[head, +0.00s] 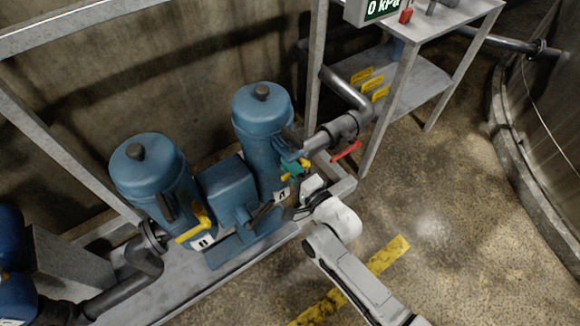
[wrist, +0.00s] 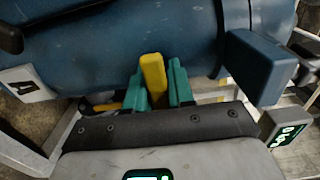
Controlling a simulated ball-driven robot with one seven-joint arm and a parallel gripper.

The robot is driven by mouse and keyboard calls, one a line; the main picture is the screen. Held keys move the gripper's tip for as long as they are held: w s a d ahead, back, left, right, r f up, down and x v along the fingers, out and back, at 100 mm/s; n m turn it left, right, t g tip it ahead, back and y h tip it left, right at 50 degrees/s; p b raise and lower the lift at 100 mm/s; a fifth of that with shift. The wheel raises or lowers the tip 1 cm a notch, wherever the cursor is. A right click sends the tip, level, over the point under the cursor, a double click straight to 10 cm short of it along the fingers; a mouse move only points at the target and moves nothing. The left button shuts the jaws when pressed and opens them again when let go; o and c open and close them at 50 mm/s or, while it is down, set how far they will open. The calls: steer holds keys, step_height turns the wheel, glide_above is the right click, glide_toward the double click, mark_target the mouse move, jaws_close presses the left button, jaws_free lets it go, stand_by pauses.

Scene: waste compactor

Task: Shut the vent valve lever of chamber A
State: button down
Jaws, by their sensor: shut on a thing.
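The right blue chamber (head: 262,115) carries a white plate (head: 283,194) low on its front; in the wrist view the plate (wrist: 27,84) reads A. Its yellow vent lever (head: 303,163) is partly hidden by my gripper in the head view. In the wrist view the lever (wrist: 152,75) stands upright between the two teal fingers. My gripper (head: 292,168) is shut on the lever, with a finger on each side (wrist: 155,85). The lever's pivot is hidden.
The left blue chamber (head: 150,170) has its own yellow lever (head: 196,228). A red lever (head: 347,151) sits on the grey pipe (head: 340,130) right of my gripper. A gauge (head: 378,8) reads 0 kPa above. Metal frame posts (head: 388,105) stand close; the floor (head: 450,220) at right is clear.

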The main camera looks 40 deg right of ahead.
stand_by(0.4)
steer(key=c, duration=1.1)
jaws_free()
steer(key=shift+o, duration=0.2)
steer(key=shift+s, duration=0.1)
steer(key=s, duration=1)
steer(key=shift+s, duration=0.35)
steer(key=s+r+n+g+p, duration=0.2)
steer(key=s+n+g+p, duration=0.1)
steer(key=s+n+g, duration=0.5)
steer(key=s+r+n+g+p, duration=0.3)
steer(key=s+n+g, duration=0.6)
steer(key=s, duration=0.1)
steer(key=shift+d+n+p, duration=0.3)
